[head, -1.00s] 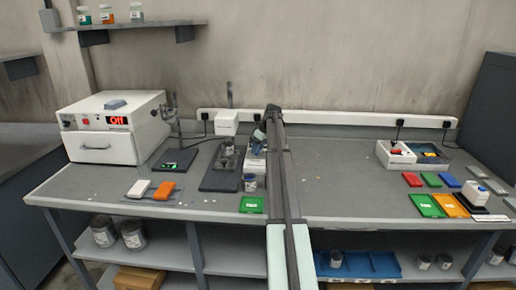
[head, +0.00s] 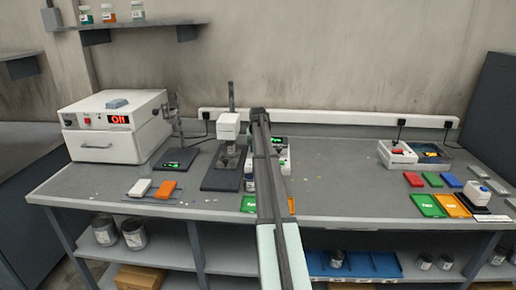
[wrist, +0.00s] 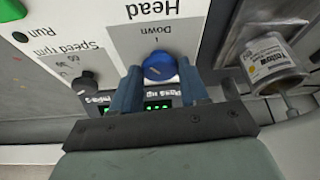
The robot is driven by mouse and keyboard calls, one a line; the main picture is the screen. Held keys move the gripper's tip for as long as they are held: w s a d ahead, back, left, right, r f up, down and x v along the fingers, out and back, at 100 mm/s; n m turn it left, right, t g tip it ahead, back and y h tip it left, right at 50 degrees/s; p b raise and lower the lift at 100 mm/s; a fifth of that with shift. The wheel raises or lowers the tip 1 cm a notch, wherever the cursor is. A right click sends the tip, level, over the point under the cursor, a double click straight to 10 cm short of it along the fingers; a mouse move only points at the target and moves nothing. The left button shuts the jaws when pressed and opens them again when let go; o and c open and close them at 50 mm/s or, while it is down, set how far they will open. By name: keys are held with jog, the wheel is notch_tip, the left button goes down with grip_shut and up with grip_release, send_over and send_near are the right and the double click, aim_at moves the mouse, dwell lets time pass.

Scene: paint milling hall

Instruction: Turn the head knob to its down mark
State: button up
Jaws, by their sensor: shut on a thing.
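The blue head knob (wrist: 158,66) sits on a white control panel (wrist: 190,30), seen upside down in the wrist view. The word Down and a small tick are printed beside it. A short light line shows on the knob, but its exact angle is hard to read. My gripper (wrist: 160,84) is shut on the knob, one finger on each side. In the head view the stirrer's white head (head: 229,125) is on its post above a dark base (head: 222,174). The control box (head: 284,160) is partly behind my arm, which hides my gripper there.
A dark speed knob (wrist: 86,81) and a green display (wrist: 158,105) are close to my fingers. A white oven (head: 115,125) and coloured trays (head: 428,205) are farther off.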

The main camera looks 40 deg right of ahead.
jog(key=m+g+h, duration=0.1)
jog(key=m, duration=0.3)
jog(key=shift+w+a, duration=0.1)
jog(key=shift+w, duration=0.1)
jog(key=shift+m+g, duration=0.7)
jog(key=shift+m, duration=0.9)
jog(key=o, duration=1.1)
jog(key=shift+c, duration=0.2)
jog(key=v, duration=1.3)
jog(key=shift+a+r, duration=0.3)
jog(key=shift+a, duration=0.2)
